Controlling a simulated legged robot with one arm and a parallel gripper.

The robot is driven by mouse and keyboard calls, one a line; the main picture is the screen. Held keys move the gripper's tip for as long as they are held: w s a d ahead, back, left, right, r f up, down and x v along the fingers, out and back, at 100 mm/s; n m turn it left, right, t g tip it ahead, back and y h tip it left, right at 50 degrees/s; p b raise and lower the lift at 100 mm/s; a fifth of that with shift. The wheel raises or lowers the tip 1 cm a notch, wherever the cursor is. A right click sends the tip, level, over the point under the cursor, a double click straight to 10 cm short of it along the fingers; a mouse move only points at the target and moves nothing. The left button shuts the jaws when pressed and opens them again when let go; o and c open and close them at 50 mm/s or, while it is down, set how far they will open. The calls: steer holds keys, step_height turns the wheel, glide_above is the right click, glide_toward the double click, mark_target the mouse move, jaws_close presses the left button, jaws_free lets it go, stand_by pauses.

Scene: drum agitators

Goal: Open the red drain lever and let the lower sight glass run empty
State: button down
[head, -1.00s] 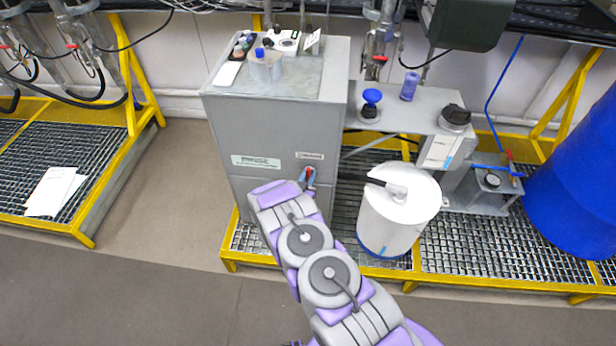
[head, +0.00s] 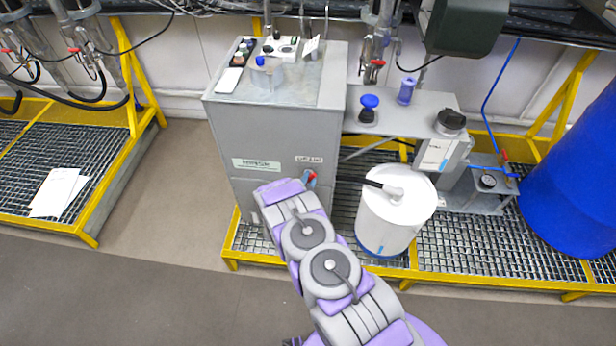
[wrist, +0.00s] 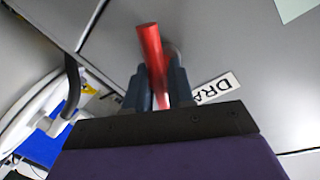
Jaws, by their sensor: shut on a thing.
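The red drain lever (wrist: 152,50) sticks up between the two dark fingers of my gripper (wrist: 158,84) in the wrist view. The fingers are shut on it. A tilted label (wrist: 215,88) with the letters "DRA" is beside it on the grey panel. In the head view the lever (head: 309,178) shows as a small red spot on the front of the grey cabinet (head: 270,135), at the end of my arm. My arm covers part of the cabinet's lower front. I cannot make out the lower sight glass in either view.
A white pail (head: 388,225) with a dark hose on top stands on the grating right of the cabinet. A yellow frame edge (head: 340,270) runs along the front. A blue drum (head: 575,175) is at far right. Bare floor (head: 165,190) lies to the left.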

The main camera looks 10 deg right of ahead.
steer(key=m+y+p, duration=0.1)
steer(key=m+p, duration=0.3)
steer(key=m, duration=0.1)
steer(key=shift+d+r, duration=0.1)
steer(key=shift+d, duration=0.05)
steer(key=m+p, duration=0.1)
steer(key=p, duration=0.1)
steer(key=m+y+p, duration=0.1)
steer(key=p, duration=0.1)
steer(key=shift+s+f+m, duration=0.1)
steer(key=shift+f+m, duration=0.1)
steer(key=shift+m, duration=0.1)
steer(key=shift+f+m+y+p, duration=0.25)
steer(key=shift+m+y+p, duration=0.15)
steer(key=shift+m+p, duration=0.55)
steer(key=shift+s+f, duration=0.1)
steer(key=shift+f, duration=0.05)
steer(key=c, duration=1.1)
jaws_free()
steer(key=shift+d, duration=0.1)
steer(key=shift+c, duration=0.2)
